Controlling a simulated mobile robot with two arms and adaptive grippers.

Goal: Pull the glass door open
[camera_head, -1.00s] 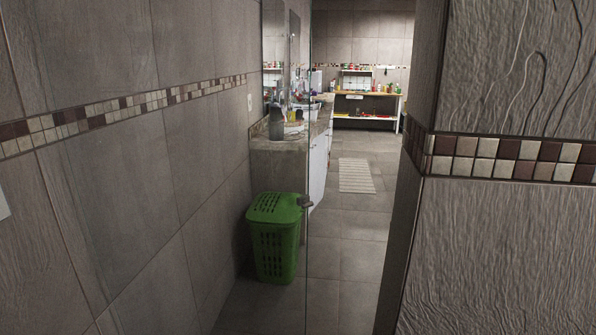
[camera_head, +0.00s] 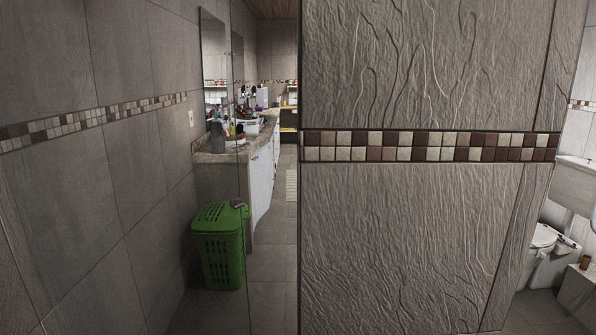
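The glass door (camera_head: 222,170) is a clear pane in the left half of the head view. Its vertical edge runs just right of the green basket, and a small dark handle or fitting (camera_head: 238,204) sits on it at about basket-lid height. The counter and basket show through the glass. A narrow gap of open floor lies between the door's edge and the tiled wall to the right. Neither of my grippers is in view.
A tiled wall end (camera_head: 400,230) with a mosaic band fills the right middle. A green basket (camera_head: 220,250) stands by a counter (camera_head: 215,158) behind the glass. A toilet (camera_head: 545,240) is at the far right.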

